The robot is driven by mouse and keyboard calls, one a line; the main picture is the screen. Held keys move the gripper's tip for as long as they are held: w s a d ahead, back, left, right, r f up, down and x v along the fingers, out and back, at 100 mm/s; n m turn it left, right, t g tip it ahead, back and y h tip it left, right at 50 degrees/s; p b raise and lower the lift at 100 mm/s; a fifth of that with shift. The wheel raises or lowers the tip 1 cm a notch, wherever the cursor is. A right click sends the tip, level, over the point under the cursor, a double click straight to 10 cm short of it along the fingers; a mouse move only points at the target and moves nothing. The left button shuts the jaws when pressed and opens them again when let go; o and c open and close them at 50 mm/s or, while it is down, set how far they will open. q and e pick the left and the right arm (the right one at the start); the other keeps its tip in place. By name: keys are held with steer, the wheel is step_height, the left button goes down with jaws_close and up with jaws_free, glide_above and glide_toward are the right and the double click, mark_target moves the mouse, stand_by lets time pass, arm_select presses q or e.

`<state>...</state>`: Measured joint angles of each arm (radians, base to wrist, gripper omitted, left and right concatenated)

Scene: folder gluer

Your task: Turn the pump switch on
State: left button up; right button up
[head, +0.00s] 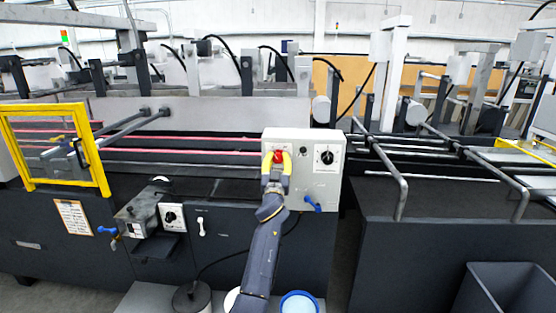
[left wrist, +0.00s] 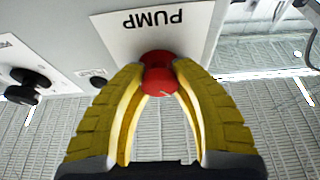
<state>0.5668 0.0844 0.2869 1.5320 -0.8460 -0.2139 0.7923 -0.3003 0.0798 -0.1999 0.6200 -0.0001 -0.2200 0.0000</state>
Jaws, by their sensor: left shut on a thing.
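The pump switch is a red knob (left wrist: 158,74) on a white plate (left wrist: 185,25) lettered PUMP, upside down in the left wrist view. In the head view the red knob (head: 278,156) sits on the upper left of a pale control box (head: 318,188). My left gripper (left wrist: 157,80) has yellow padded fingers, one on each side of the knob, shut on it. In the head view the left gripper (head: 277,160) reaches up to the box from below. Part of the knob is hidden by the fingers. My right gripper is in neither view.
Another switch (head: 171,216) and a yellow guard frame (head: 101,150) are to the left. Buckets (head: 298,304) stand on the floor below.

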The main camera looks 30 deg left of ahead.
arm_select(q)
jaws_close()
steer(key=shift+m, duration=0.5)
steer(key=m+h, duration=0.2)
steer(key=m, duration=0.2)
steer(key=m+h, duration=0.2)
steer(key=m, duration=0.2)
steer(key=shift+a+t+h, duration=0.1)
steer(key=shift+t+h, duration=0.2)
steer(key=shift+t, duration=0.1)
steer(key=m+h, duration=0.2)
steer(key=m, duration=0.3)
steer(key=shift+m, duration=0.3)
steer(key=shift+m+g+h, duration=0.8)
steer(key=shift+m, duration=1.3)
steer(key=o, duration=1.1)
jaws_free()
